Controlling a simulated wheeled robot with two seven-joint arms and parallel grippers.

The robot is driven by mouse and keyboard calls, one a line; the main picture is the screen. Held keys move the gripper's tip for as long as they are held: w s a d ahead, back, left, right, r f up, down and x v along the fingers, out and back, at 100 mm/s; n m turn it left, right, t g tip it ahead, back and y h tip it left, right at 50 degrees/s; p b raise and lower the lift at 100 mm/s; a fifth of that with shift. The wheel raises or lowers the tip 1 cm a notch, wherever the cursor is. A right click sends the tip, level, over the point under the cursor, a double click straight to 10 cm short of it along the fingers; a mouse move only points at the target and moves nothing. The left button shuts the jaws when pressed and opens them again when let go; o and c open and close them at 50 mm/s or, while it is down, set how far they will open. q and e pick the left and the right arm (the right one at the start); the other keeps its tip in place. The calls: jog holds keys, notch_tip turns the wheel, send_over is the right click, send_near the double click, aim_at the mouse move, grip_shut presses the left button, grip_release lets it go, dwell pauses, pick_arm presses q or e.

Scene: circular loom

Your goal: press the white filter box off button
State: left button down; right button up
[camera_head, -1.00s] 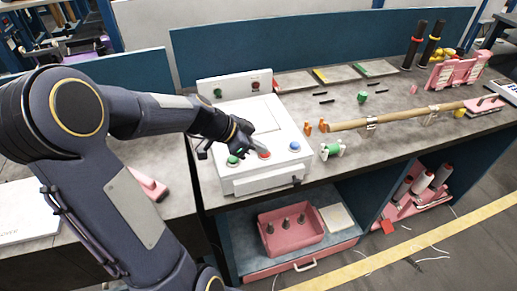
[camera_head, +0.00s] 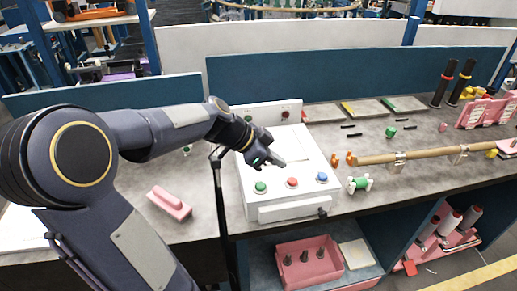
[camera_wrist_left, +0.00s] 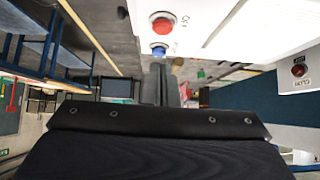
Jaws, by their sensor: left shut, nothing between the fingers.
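The white filter box (camera_head: 272,207) stands on the grey table, with green (camera_head: 260,187), red (camera_head: 292,183) and blue (camera_head: 321,177) buttons along its front top. The red button (camera_wrist_left: 162,24), with a label that seems to read OFF, and the blue button (camera_wrist_left: 159,50) also show in the left wrist view. My left gripper (camera_head: 281,163) is shut and empty, over the box top just behind the red button and apart from it. Its fingers show in the left wrist view (camera_wrist_left: 158,82). My right gripper is out of view.
An upright back panel (camera_head: 266,115) on the box carries a small green and a small red button. A pink block (camera_head: 169,203) lies to the left. A green spool (camera_head: 359,184) and a long wooden roller (camera_head: 425,153) lie to the right. A pink bin (camera_head: 309,262) sits on the shelf below.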

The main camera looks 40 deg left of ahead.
pick_arm(q)
jog(key=v, duration=0.5)
jog(key=shift+a+r+b, duration=0.15)
jog(key=shift+r+b, duration=0.2)
jog(key=shift+r, duration=0.1)
